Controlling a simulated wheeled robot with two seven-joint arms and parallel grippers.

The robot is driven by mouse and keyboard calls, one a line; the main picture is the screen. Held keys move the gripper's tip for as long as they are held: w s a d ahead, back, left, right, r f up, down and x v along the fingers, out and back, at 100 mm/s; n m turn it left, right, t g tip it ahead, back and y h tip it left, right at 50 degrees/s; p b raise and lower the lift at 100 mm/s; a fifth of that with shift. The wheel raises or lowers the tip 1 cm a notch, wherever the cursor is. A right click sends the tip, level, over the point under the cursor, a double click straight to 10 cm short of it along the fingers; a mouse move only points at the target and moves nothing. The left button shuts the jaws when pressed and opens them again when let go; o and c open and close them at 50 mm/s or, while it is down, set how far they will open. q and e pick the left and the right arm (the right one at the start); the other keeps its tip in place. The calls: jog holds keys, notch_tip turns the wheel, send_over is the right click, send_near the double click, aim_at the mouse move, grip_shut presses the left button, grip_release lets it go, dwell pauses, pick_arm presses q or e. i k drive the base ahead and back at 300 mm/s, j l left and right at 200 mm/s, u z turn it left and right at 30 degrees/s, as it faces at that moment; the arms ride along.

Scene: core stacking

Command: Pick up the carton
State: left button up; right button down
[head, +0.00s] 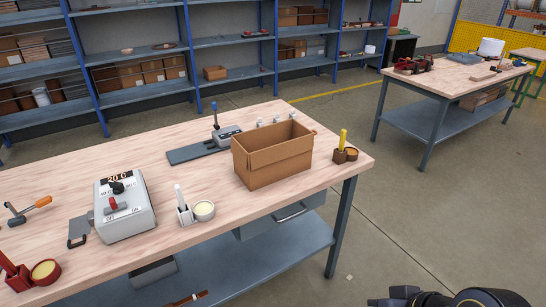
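An open-topped brown cardboard carton (275,163) stands upright on the right part of the wooden workbench (140,160). Its inside is mostly hidden by its near walls. A black part of my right arm shows at the bottom right corner, over the floor, well apart from the carton. Its fingertips cannot be made out. My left gripper does not show.
A grey device with a lever (220,138) stands just behind the carton. A yellow-handled tool in a holder (344,150) stands to its right. A grey switch box (124,208) and a white holder (184,207) stand to the left.

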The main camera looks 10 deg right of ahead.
aim_at(264, 156)
jog(key=u, duration=0.4)
jog(key=l+u, duration=0.15)
jog(key=u, duration=0.25)
jog(key=i+l+u, duration=0.1)
jog(key=u, duration=0.3)
jog(key=l+u, duration=0.1)
jog(key=u, duration=0.3)
jog(key=l+u, duration=0.1)
jog(key=u, duration=0.3)
jog(key=k+l+u, duration=0.1)
jog(key=l+u, duration=0.2)
jog(key=k+l+u, duration=0.3)
jog(key=l, duration=0.2)
jog(key=k+l+u, duration=0.1)
jog(key=l+u, duration=0.15)
jog(key=l, duration=0.15)
jog(key=k+l+u, duration=0.3)
jog(key=k+l, duration=0.4)
jog(key=k+l+u, duration=0.1)
jog(key=k+l, duration=0.25)
jog(key=l, duration=0.3)
